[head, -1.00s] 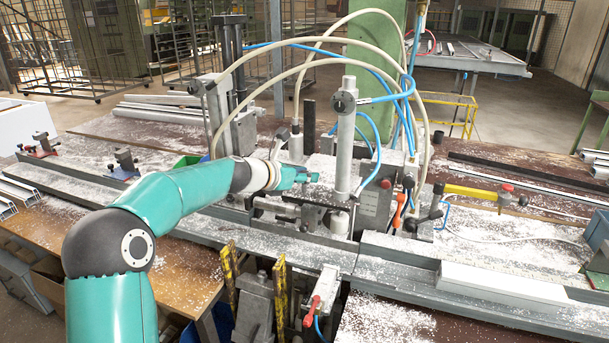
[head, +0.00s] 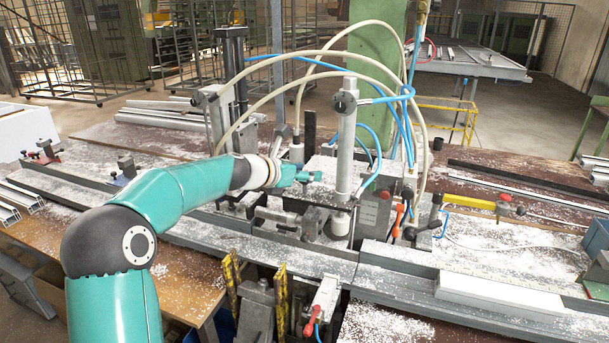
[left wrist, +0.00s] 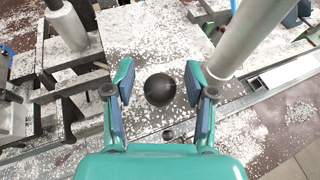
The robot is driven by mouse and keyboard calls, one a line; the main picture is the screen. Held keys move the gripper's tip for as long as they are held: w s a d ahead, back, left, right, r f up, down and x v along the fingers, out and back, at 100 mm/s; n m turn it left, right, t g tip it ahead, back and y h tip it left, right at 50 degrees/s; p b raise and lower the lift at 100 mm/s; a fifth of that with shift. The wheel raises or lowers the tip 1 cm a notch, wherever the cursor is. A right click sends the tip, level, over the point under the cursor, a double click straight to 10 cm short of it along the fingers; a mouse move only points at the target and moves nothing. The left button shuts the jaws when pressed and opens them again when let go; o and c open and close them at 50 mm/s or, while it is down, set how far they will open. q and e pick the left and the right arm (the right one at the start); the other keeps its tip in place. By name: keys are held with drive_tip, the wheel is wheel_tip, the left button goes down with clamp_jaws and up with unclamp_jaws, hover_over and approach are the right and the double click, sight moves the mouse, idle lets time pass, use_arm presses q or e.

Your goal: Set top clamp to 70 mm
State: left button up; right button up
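My left gripper (head: 314,176) is over this plate, just left of the cylinder. In the left wrist view my left gripper (left wrist: 160,100) is open, its two fingers apart on either side of a black ball knob (left wrist: 160,89). Gaps show between the knob and both fingers. The cylinder (left wrist: 235,45) also rises close to the right finger there. No clamp scale or millimetre reading can be made out. My right gripper is not in view.
Pale and blue hoses (head: 395,98) arch over the fixture. A tall dark column (head: 232,75) stands to its left. A red-handled lever (head: 398,217) and a yellow bar (head: 468,198) lie to the right. White chips cover the long grey rail (head: 400,255).

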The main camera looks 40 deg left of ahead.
use_arm(q)
drive_tip(key=shift+f, duration=0.25)
drive_tip(key=v, duration=1.2)
idle(0.3)
